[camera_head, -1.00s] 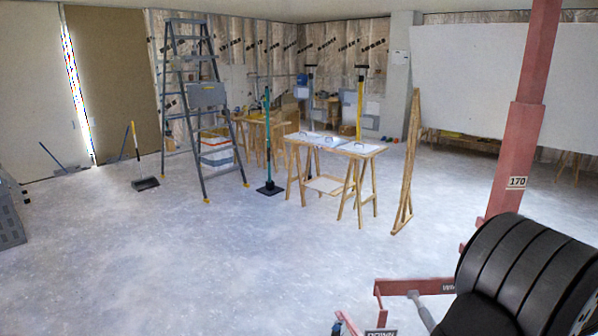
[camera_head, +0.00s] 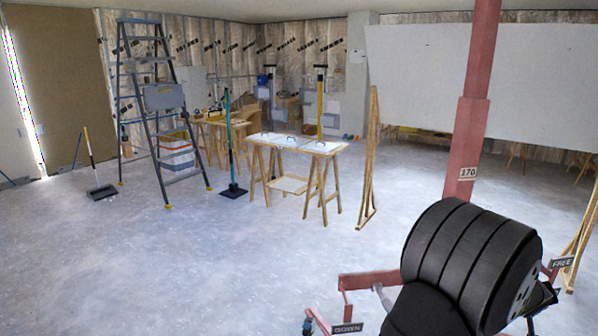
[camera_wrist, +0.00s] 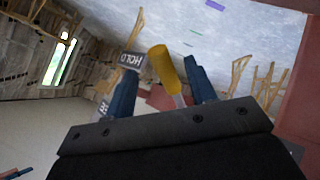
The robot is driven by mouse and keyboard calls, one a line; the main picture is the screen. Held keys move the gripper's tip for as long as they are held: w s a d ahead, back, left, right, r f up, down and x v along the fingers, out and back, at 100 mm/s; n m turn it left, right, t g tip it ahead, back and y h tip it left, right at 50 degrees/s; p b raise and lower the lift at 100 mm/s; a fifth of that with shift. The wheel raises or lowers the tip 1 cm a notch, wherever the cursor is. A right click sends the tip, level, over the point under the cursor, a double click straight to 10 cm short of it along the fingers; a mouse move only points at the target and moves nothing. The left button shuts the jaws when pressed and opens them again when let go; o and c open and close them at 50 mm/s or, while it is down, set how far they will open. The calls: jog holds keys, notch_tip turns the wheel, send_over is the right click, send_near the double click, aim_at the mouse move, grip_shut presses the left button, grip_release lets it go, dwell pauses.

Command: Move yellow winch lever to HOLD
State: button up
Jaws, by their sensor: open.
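In the wrist view the yellow winch lever (camera_wrist: 164,70) has a rounded yellow grip on a thin grey stem. My gripper (camera_wrist: 160,68) is open, its two blue fingers standing either side of the grip. I see gaps on both sides, and I cannot tell how deep the grip sits between them. A HOLD label (camera_wrist: 131,60) appears upside down by the left fingertip. A second label (camera_wrist: 103,108), partly hidden, is lower left. In the head view my dark arm hides the gripper and the yellow lever. A FREE label (camera_head: 562,263) and a DOWN label (camera_head: 347,328) show around it.
A red mast (camera_head: 466,150) marked 170 rises behind my arm, with a red bar (camera_head: 368,279) low down. A wooden prop frame (camera_head: 371,160), a trestle table (camera_head: 297,145) and a stepladder (camera_head: 160,110) stand farther back. The floor (camera_head: 230,270) on the left is clear.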

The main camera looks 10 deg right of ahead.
jog(key=v, duration=0.4)
jog(key=shift+s+a+r, duration=0.1)
jog(key=shift+a+r, duration=0.1)
jog(key=x, duration=0.7)
jog(key=shift+s+r, duration=0.15)
jog(key=shift+r, duration=0.45)
jog(key=shift+a+f, duration=0.1)
jog(key=shift+f, duration=0.4)
jog(key=shift+v, duration=1.95)
